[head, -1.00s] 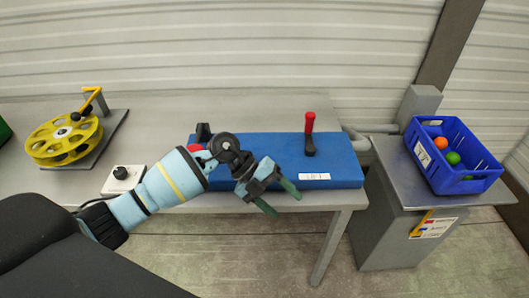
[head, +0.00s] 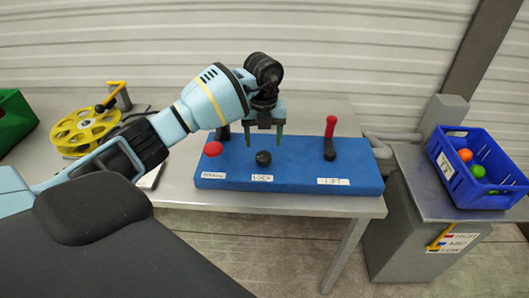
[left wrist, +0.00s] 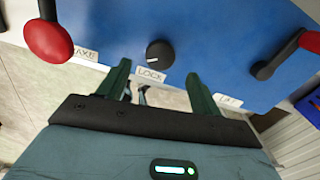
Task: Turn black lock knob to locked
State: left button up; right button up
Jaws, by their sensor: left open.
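The black lock knob (head: 263,158) stands on the blue panel (head: 215,180), behind a white label reading LOCK (head: 262,178). In the left wrist view the knob (left wrist: 160,53) shows a pale pointer line on its face and lies beyond the fingertips, between their lines. My left gripper (head: 264,143) is open and empty, fingers pointing down above and just behind the knob in the head view. The fingers also show in the left wrist view (left wrist: 157,75), apart from the knob. My right gripper is not in view.
A red-topped brake lever (head: 213,149) stands left of the knob and a red-handled lift lever (head: 330,137) right of it. A yellow reel (head: 85,130) is at the left. A blue crate (head: 475,170) with balls is at the right.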

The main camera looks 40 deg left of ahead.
aim_at(263, 155)
pick_arm(q)
notch_tip(263, 155, down, 6)
jog(key=shift+r, duration=0.15)
dwell(0.3)
jog(key=c, duration=1)
